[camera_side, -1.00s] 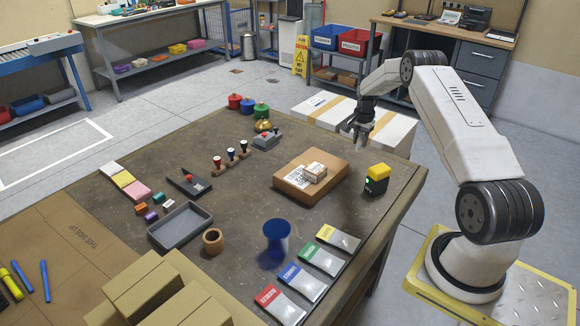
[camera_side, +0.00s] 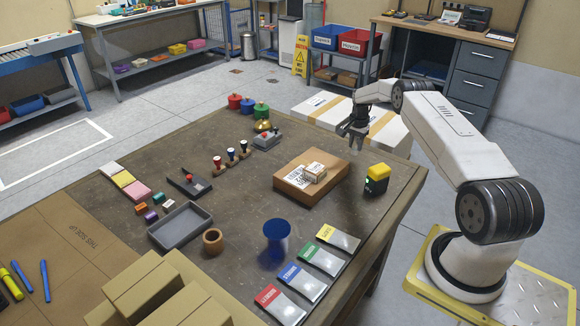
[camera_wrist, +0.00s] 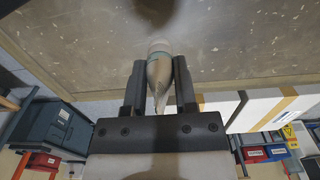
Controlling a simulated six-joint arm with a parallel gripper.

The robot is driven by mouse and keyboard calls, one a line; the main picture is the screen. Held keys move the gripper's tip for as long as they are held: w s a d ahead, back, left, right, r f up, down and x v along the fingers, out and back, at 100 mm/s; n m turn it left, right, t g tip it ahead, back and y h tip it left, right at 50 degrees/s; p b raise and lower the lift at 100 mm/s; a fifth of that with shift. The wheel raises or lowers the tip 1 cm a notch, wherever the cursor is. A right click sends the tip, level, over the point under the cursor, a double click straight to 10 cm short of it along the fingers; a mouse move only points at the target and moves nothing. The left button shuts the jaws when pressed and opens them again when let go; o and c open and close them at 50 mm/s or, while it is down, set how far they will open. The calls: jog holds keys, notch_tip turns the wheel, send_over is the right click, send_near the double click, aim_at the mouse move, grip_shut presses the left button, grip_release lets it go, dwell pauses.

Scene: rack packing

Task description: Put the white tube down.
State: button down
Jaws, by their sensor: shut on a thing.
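My gripper (camera_side: 356,141) hangs in the air above the far right part of the brown table (camera_side: 225,120), behind the cardboard parcel. In the wrist view its two dark fingers (camera_wrist: 159,72) are closed on the white tube (camera_wrist: 160,73), which is pale and tapered with a teal band near its far end. The tube looks clear of the table surface. In the side view it is too small to make out well at the fingertips.
A cardboard parcel (camera_side: 293,187) with a small box on top lies near the gripper. A yellow-topped device (camera_side: 377,178) stands to its right. A blue cup (camera_side: 277,238), coloured cards (camera_side: 321,259) and a grey tray (camera_side: 180,225) lie nearer. Bare table shows around them.

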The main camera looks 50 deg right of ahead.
aim_at(354, 151)
jog(key=shift+w+d+f, duration=0.1)
jog(key=shift+w+f, duration=0.05)
jog(key=shift+f, duration=1.65)
jog(key=shift+f, duration=0.2)
jog(key=shift+c, duration=2)
grip_release()
jog(key=shift+r, duration=0.2)
jog(key=shift+r, duration=6)
